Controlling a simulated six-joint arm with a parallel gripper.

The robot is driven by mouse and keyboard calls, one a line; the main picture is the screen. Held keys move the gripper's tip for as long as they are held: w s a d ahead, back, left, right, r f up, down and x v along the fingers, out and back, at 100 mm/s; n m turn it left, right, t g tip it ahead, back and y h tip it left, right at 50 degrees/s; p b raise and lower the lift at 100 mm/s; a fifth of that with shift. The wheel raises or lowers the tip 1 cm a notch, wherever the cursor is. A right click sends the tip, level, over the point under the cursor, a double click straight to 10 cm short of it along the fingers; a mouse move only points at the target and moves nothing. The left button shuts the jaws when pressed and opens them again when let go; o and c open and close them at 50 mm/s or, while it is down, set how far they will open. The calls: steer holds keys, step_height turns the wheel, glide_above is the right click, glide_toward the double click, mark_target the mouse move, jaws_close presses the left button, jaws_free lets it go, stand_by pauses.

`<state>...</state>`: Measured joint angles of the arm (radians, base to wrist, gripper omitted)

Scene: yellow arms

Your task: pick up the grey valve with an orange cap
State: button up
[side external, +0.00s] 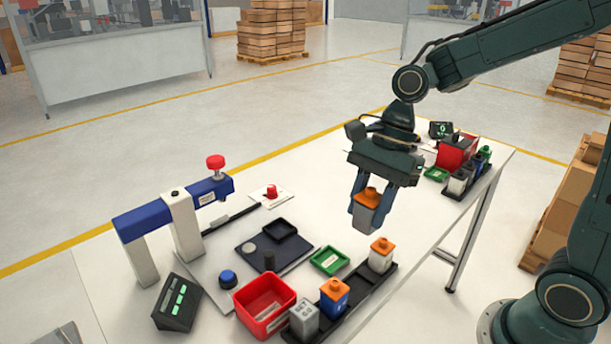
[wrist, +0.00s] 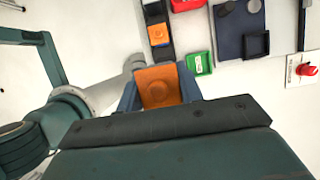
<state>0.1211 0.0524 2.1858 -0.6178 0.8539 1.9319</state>
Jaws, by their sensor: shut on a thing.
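The grey valve with an orange cap (side external: 366,208) is between the fingers of my gripper (side external: 368,206), held upright above the table. My gripper is shut on it. In the wrist view the orange cap (wrist: 158,87) shows between the two fingers of my gripper (wrist: 160,88), and the cap hides most of the grey body.
A red bin (side external: 264,306) and a green tray (side external: 329,260) lie beside the rack. A second rack with several parts (side external: 466,181) is at the right end.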

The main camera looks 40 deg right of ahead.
mark_target(369, 189)
steer(key=shift+r, duration=1.95)
steer(key=shift+w, duration=0.1)
